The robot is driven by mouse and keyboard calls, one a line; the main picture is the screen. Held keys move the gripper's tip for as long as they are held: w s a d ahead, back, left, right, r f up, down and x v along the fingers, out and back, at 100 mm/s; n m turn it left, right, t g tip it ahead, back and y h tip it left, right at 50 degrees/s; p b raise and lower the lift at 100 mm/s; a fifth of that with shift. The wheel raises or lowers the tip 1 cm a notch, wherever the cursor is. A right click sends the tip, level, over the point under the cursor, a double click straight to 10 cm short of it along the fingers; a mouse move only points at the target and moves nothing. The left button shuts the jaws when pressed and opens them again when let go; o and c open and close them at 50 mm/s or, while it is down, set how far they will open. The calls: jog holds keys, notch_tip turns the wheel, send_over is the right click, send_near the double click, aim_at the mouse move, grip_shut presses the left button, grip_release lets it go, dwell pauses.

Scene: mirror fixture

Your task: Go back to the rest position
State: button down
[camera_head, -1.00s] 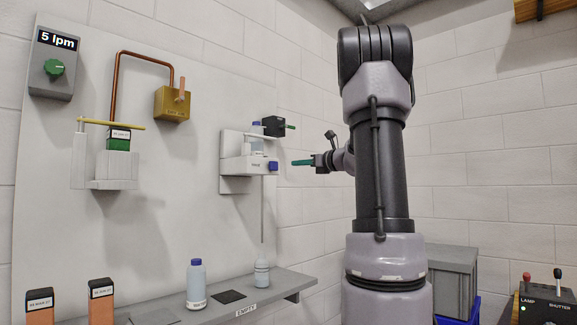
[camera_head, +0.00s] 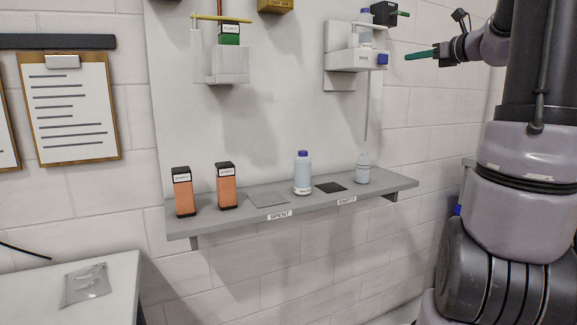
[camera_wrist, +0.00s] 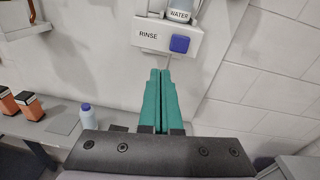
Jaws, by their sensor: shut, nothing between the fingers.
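My gripper (camera_head: 421,55) is at the upper right of the head view, its teal fingers shut and empty, pointing left toward the rinse unit (camera_head: 355,62) on the wall panel. A gap shows between the fingertips and the unit. In the wrist view my gripper's teal fingers (camera_wrist: 162,76) lie together, below the white RINSE block (camera_wrist: 163,38) with its blue button (camera_wrist: 180,44). A water bottle (camera_wrist: 180,15) sits above that block. My arm stands at the right of the head view.
A grey shelf (camera_head: 232,222) runs below the panel. It bears two orange blocks (camera_head: 183,192), a white bottle (camera_head: 302,175) and a smaller bottle (camera_head: 363,170), with SPENT and EMPTY labels. A clipboard (camera_head: 70,110) hangs at left above a white table (camera_head: 110,285). The wall below the shelf is clear.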

jog(key=s+a+f+n+g, duration=0.4)
jog(key=s+a+n, duration=0.3)
jog(key=a, duration=0.2)
jog(key=s+a+f+n+g, duration=0.3)
jog(key=s+a+f+n, duration=0.3)
jog(key=a, duration=0.4)
jog(key=s+f+n+g+h, duration=0.1)
jog(key=s+f+n+h, duration=0.3)
jog(key=s+n, duration=0.9)
notch_tip(320, 180, down, 3)
jog(key=shift+s+a+f+g+h, duration=0.2)
jog(key=shift+s+a+g+h, duration=0.15)
jog(key=shift+s, duration=0.3)
jog(key=shift+d, duration=0.1)
